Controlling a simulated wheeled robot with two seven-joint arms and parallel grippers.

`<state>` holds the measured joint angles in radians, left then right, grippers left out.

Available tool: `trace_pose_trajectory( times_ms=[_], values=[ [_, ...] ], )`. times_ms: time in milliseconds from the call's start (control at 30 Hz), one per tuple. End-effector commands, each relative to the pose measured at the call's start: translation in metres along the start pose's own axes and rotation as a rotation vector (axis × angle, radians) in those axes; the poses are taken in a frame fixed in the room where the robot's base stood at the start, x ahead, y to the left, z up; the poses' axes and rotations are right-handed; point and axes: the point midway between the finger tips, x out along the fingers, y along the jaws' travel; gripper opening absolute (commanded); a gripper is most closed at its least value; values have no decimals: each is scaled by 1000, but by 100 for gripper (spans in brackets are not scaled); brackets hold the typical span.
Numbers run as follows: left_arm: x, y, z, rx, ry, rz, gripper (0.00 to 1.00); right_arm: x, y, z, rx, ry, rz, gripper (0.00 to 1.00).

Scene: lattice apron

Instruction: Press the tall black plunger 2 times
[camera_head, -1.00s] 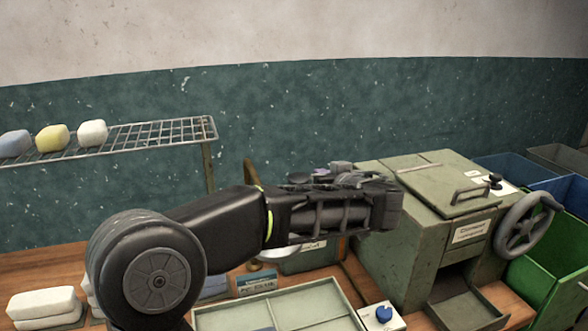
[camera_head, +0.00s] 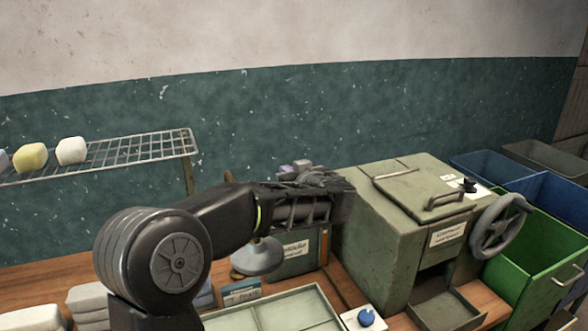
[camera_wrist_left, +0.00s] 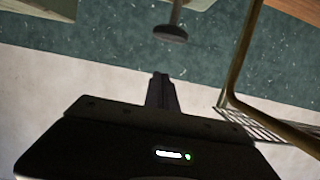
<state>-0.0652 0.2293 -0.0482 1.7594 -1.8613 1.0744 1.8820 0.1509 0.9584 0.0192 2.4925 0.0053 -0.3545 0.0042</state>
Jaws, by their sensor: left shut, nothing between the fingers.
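In the left wrist view, which is upside down, a dark plunger (camera_wrist_left: 170,33) with a flat round head on a straight stem stands clear of the fingers. In the head view I cannot pick it out for certain; my left arm covers the area behind it. My left gripper (camera_head: 346,201) is shut and empty, lying roughly level beside the green machine's left edge. Its closed fingers show in the left wrist view (camera_wrist_left: 161,88), apart from the plunger head. My right gripper is not in view.
The green machine (camera_head: 385,235) has a small black knob (camera_head: 468,185) on top and a handwheel (camera_head: 499,224). A labelled box (camera_head: 293,250) and grey dome (camera_head: 258,258) are below my arm. A wire rack (camera_head: 130,150) is left, a tray (camera_head: 270,310) in front, bins (camera_head: 530,255) right.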

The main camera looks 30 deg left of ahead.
Motion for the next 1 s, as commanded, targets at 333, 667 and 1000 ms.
trace_pose_trajectory(
  times_ms=[333, 667, 1000],
  values=[
    [38, 0, 26, 4, -3, -1, 0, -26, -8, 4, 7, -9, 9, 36],
    [41, 0, 40, 0, -1, 1, 0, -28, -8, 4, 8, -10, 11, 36],
    [43, 0, 46, -2, 1, 0, 0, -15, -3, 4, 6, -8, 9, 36]
  ],
)
